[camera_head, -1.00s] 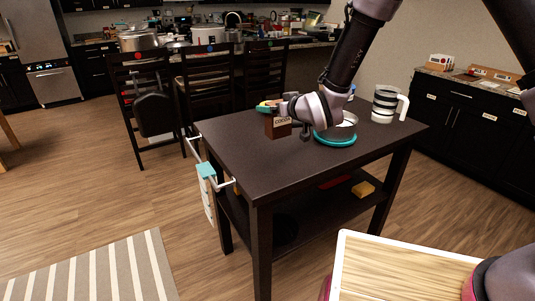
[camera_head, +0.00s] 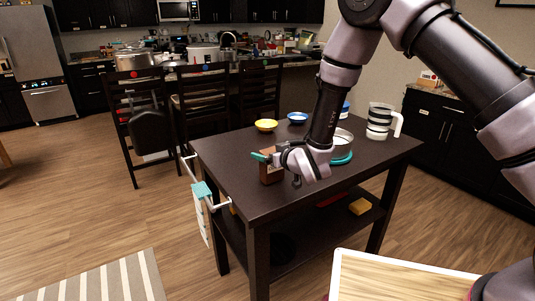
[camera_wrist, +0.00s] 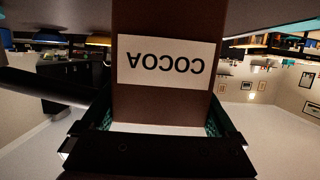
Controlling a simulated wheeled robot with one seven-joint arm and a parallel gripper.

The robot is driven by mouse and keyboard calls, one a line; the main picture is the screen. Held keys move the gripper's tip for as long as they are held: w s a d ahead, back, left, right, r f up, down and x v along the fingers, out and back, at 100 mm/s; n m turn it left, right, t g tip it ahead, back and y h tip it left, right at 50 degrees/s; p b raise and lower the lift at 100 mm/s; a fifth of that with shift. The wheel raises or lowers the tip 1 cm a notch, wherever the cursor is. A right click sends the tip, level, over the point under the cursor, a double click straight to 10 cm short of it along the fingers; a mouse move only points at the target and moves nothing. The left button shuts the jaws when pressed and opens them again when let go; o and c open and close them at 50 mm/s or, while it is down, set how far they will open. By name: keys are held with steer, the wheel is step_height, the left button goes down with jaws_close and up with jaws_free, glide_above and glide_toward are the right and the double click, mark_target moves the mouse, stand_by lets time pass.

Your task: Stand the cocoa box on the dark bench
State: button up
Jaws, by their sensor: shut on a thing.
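The cocoa box (camera_head: 271,175) is brown with a white label. It is upright at the dark bench's left part, its base at or very near the top; I cannot tell if it touches. My gripper (camera_head: 268,160) is shut on the box near its top, coming from the right. In the wrist view the box (camera_wrist: 160,98) fills the space between my green-padded fingers (camera_wrist: 158,120), and its COCOA label reads upside down. The dark bench (camera_head: 225,158) has a wide top with a shelf below.
A yellow bowl (camera_head: 266,125) and a blue bowl (camera_head: 298,118) stand at the back of the bench. A pot with a teal base (camera_head: 342,155) and a white-and-dark jug (camera_head: 381,120) are to the right. The front top is clear.

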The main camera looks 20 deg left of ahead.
steer(key=shift+f, duration=0.2)
steer(key=o, duration=1.2)
steer(key=shift+r, duration=0.2)
steer(key=v, duration=1.2)
